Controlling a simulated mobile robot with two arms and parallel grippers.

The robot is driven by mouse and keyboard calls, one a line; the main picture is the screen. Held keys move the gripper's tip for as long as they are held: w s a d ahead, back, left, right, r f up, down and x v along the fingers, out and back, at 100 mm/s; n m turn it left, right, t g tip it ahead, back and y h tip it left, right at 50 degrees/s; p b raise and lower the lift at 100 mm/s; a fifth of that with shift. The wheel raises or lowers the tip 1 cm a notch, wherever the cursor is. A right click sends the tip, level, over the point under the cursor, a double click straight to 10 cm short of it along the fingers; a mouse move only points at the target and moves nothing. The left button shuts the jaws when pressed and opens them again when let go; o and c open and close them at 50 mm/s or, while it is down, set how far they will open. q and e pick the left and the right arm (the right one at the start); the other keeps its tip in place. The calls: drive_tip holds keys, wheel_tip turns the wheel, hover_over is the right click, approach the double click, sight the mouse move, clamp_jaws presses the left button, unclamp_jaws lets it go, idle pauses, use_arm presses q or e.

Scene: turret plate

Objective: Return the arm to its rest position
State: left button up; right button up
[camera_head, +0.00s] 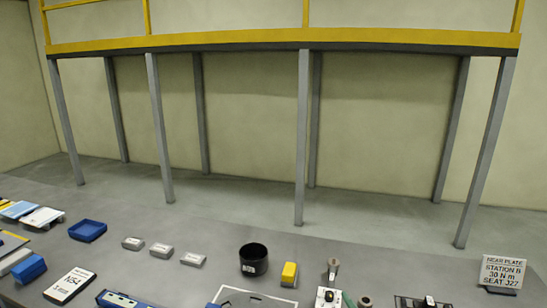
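Neither of my arms nor either gripper can be made out in the head view. The grey work table (215,235) fills the lower part of the picture. On it stand a black round cup (254,262) and a yellow block (290,274). Several small grey labelled blocks (162,250) lie in a slanting row left of the cup. A white sign (503,272) at the right reads "NEAR PLATE STATION B 30 N m SEAT J27".
A blue tray (87,230), a blue block (29,269) and a card marked N54 (70,285) lie at the left. Several items are cut off by the bottom edge, including an upright grey-and-brown piece (333,268). A yellow-railed platform (280,38) on grey posts stands behind.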

drive_tip(key=s+d+f+m+g, duration=0.2)
drive_tip(key=s+f+g, duration=0.3)
drive_tip(key=s, duration=0.4)
drive_tip(key=s+d+f+m+g+h, duration=0.1)
drive_tip(key=s+d+f+m+g, duration=0.15)
drive_tip(key=s+f, duration=0.55)
drive_tip(key=s+d+f+m+g, duration=0.25)
drive_tip(key=s+f+g, duration=0.25)
drive_tip(key=s, duration=0.5)
wheel_tip(320, 180, down, 41)
drive_tip(key=s+b, duration=0.2)
drive_tip(key=b, duration=1.1)
drive_tip(key=s+d+f+g+b, duration=0.1)
drive_tip(key=s+f+b, duration=0.3)
drive_tip(key=s+f, duration=0.4)
drive_tip(key=s+d+f+n+g+b, duration=0.1)
drive_tip(key=s+f+b, duration=0.4)
drive_tip(key=f, duration=1)
drive_tip(key=s+d, duration=0.1)
drive_tip(key=s, duration=0.2)
drive_tip(key=shift+f+h, duration=0.15)
drive_tip(key=shift+h, duration=0.15)
drive_tip(key=shift+s+d, duration=0.1)
